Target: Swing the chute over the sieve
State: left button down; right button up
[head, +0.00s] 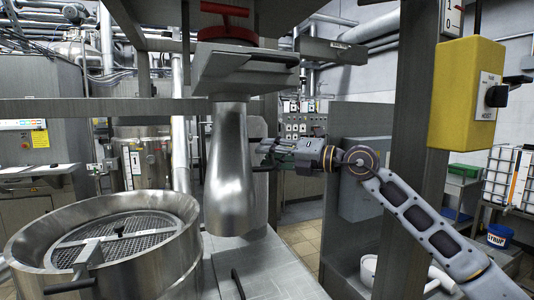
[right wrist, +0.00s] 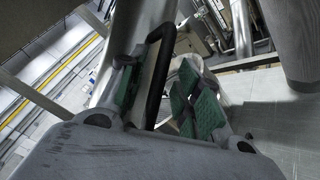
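The chute (head: 232,165) is a shiny metal spout hanging upright below a grey hopper outlet. It is to the right of the sieve, not above it. The sieve (head: 60,222) is a round steel bowl with a mesh floor at lower left. My right gripper (head: 262,150) is at the chute's right side. In the right wrist view its green-padded fingers (right wrist: 160,95) are apart. A black bar handle (right wrist: 158,75) runs between them, with no clear contact on both sides. The handle shows only as a small dark bar in the head view. My left gripper is not in view.
A red valve wheel (head: 227,30) sits above the hopper outlet. A grey post with a yellow hoist switch box (head: 465,90) stands on the right, close to my right arm. A grey steel surface lies below the chute.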

grip_shut()
dwell(0.3)
jog(key=shift+a, duration=0.1)
dwell(0.4)
